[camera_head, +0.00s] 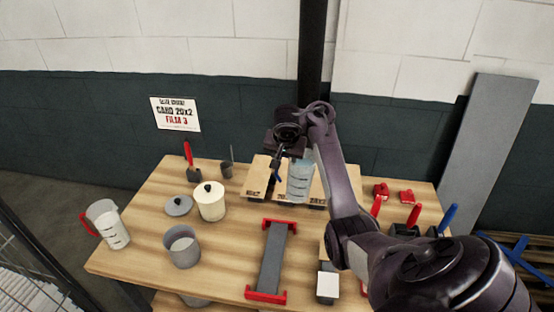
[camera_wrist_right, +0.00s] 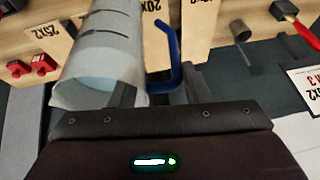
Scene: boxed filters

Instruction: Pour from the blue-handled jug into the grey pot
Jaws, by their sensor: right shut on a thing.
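The blue-handled jug (camera_head: 299,183) is a clear, marked jug held up over the back middle of the table. It also shows in the right wrist view (camera_wrist_right: 98,62), with its blue handle (camera_wrist_right: 172,48) beside it. My right gripper (camera_head: 284,150) is shut on the jug; the exact contact is partly hidden. The grey pot (camera_head: 183,259) stands open on the table at the front left, below and to the left of the jug, with pale grey inside. My left gripper is not in view.
A red-handled jug (camera_head: 112,234) stands at the table's left edge. A lidded cream pot (camera_head: 211,207) and a loose grey lid (camera_head: 178,206) sit behind the grey pot. A grey bar with red ends (camera_head: 272,258) lies at front middle. Wooden boards (camera_head: 258,178) stand behind.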

